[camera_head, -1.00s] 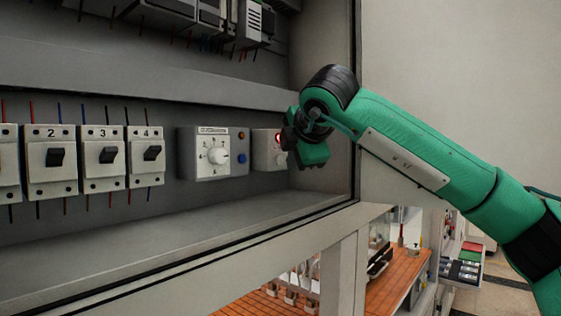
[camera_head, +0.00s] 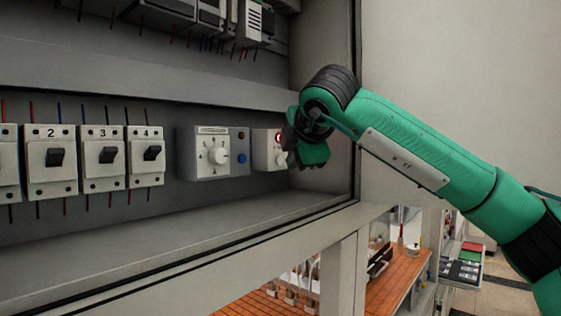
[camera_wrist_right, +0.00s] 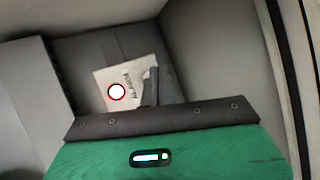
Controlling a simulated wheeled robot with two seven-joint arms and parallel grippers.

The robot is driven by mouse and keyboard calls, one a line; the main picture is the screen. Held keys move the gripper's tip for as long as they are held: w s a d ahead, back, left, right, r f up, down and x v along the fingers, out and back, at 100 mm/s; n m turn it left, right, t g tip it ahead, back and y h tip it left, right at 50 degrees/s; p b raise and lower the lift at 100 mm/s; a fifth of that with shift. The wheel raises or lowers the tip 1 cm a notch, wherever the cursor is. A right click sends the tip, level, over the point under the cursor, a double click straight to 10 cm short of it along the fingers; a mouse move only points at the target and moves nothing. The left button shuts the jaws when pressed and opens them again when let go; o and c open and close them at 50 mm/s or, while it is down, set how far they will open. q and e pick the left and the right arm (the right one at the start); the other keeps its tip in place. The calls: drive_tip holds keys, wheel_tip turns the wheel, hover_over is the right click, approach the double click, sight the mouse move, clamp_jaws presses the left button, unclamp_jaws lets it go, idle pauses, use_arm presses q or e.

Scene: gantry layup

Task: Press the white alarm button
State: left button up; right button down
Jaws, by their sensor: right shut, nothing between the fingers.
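The alarm box (camera_head: 262,150) is a small pale box at the right end of the cabinet's lower row. Its red lamp (camera_head: 279,137) shows near the top, and a pale round button (camera_head: 281,159) shows below it, partly behind my right gripper (camera_head: 289,147). In the right wrist view, the box's white face (camera_wrist_right: 108,76) carries a glowing white disc with a red ring, the lamp (camera_wrist_right: 116,92). The dark shut fingers (camera_wrist_right: 150,88) cover the face's right part, hiding the button there. The fingertips are at or very near the button; I cannot tell whether they touch. My left gripper is out of view.
A dial box (camera_head: 213,153) with a blue button stands left of the alarm box. Several numbered breakers (camera_head: 100,157) stand farther left. The cabinet's right side wall (camera_head: 325,100) is close beside my right gripper. The lower ledge (camera_head: 180,220) is clear.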

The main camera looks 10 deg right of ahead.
drive_tip(key=shift+w+a+f+b, duration=0.1)
drive_tip(key=shift+w+a+b, duration=0.1)
drive_tip(key=shift+b, duration=0.25)
drive_tip(key=shift+w+a, duration=0.1)
drive_tip(key=shift+w, duration=0.05)
drive_tip(key=shift+w+a, duration=0.2)
drive_tip(key=shift+w, duration=0.05)
idle(0.9)
drive_tip(key=shift+b, duration=0.3)
drive_tip(key=shift+s+d+b, duration=0.25)
drive_tip(key=shift+s+b, duration=0.05)
drive_tip(key=shift+b, duration=0.35)
drive_tip(key=shift+s+d+b, duration=0.15)
drive_tip(key=shift+s+b, duration=0.1)
drive_tip(key=shift+b, duration=0.1)
drive_tip(key=shift+d, duration=0.1)
